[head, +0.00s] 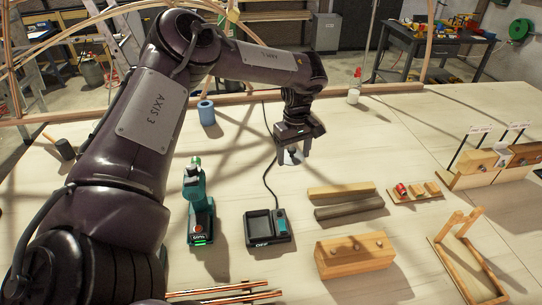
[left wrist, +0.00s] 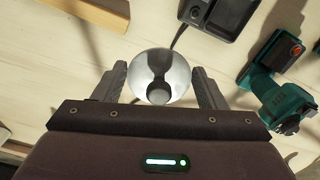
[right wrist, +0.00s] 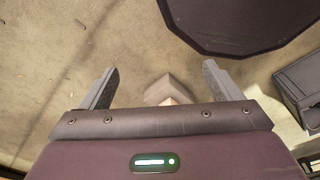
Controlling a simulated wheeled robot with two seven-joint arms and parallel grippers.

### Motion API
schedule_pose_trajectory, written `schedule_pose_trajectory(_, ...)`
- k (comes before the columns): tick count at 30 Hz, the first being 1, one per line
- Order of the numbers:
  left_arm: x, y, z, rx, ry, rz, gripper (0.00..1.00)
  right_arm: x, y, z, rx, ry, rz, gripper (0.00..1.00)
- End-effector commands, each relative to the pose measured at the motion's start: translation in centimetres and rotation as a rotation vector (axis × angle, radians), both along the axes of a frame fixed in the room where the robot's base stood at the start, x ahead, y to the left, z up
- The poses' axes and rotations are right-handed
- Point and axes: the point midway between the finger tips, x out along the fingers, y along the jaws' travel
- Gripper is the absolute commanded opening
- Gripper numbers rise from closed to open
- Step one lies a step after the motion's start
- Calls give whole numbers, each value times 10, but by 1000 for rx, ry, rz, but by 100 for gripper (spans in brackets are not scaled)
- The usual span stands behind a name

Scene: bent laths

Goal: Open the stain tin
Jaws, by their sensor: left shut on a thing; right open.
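The stain tin shows in the left wrist view as a shiny, round silver top (left wrist: 160,82). In the head view a pale part of it (head: 288,158) shows under my left gripper (head: 292,154), which mostly hides it. My left gripper points down at the bench and is shut on the tin, with one finger on each side. Whether a separate lid sits on top I cannot tell.
The charger (head: 267,228) and its cable lie near the tin, with a green drill (head: 197,205) to the left. Wooden strips (head: 345,190) and a wood block (head: 355,254) lie to the right. A blue cylinder (head: 206,112) stands behind.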

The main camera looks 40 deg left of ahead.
Motion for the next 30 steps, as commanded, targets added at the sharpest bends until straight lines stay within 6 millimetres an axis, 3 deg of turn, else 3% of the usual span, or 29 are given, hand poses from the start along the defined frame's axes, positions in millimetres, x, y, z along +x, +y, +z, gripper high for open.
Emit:
schedule_pose_trajectory(5,-1,-1,-16,-1,1,-1,38,-4,-6,-16,-8,6,2,85)
schedule_pose_trajectory(12,-1,-1,-65,-1,0,-1,38,-42,-23,-68,-29,58,3,85)
schedule_pose_trajectory(18,-2,-1,-101,-1,1,0,38,-39,-24,-101,-31,54,3,85)
schedule_pose_trajectory(24,-3,-2,-138,-1,5,1,38,-12,-13,-93,-14,14,1,85)
schedule_pose_trajectory(30,-2,-2,-160,-1,0,0,38,-14,-6,-92,-6,16,-2,85)
